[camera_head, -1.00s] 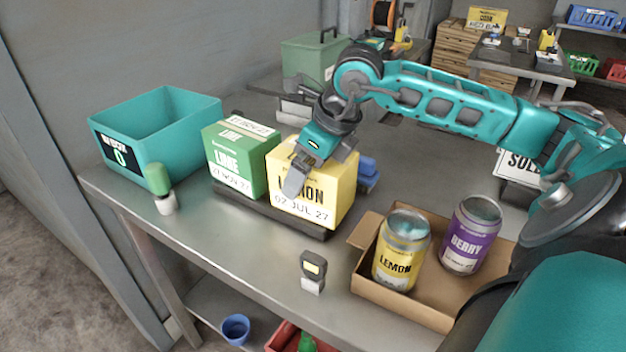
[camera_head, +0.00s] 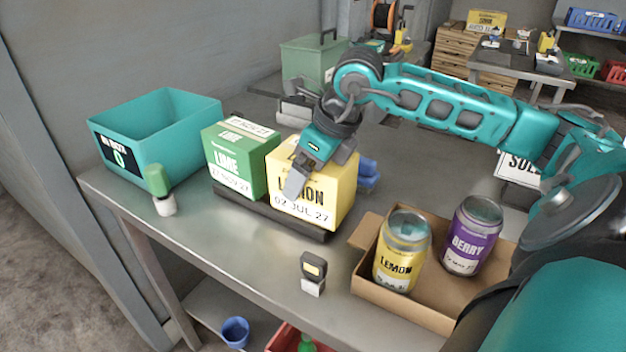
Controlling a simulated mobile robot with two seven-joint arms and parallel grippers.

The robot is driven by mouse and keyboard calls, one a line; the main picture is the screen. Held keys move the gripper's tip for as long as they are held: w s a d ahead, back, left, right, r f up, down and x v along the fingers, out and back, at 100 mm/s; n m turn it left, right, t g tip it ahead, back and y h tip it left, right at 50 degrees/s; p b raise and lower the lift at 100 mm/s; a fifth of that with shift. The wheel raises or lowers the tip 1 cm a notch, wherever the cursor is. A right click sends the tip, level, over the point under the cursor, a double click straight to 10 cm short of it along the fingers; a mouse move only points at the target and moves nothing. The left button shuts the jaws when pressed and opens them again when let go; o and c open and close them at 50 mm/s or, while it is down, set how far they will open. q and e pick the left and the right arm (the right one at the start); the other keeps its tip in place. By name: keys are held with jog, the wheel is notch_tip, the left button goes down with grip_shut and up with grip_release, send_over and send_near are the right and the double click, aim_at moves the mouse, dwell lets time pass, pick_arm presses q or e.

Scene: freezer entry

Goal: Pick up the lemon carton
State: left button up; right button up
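The lemon carton (camera_head: 338,190) is a yellow box with a white date label, upright on a dark low stand (camera_head: 270,215) on the metal table. A green lime carton (camera_head: 235,160) stands on the same stand to its left. My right gripper (camera_head: 297,180) comes down over the lemon carton's top left part. One grey finger shows in front of the carton's labelled face; the other finger is hidden. I cannot tell whether the fingers press on the carton. My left gripper is not in view.
A teal bin (camera_head: 180,145) stands at the left table end beside a green-topped bottle (camera_head: 160,190). A cardboard tray (camera_head: 372,290) at the right holds a lemon can (camera_head: 402,255) and a berry can (camera_head: 472,240). A small dark device (camera_head: 313,270) stands near the front edge.

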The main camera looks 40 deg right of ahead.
jog(key=shift+r, duration=0.1)
jog(key=c, duration=0.4)
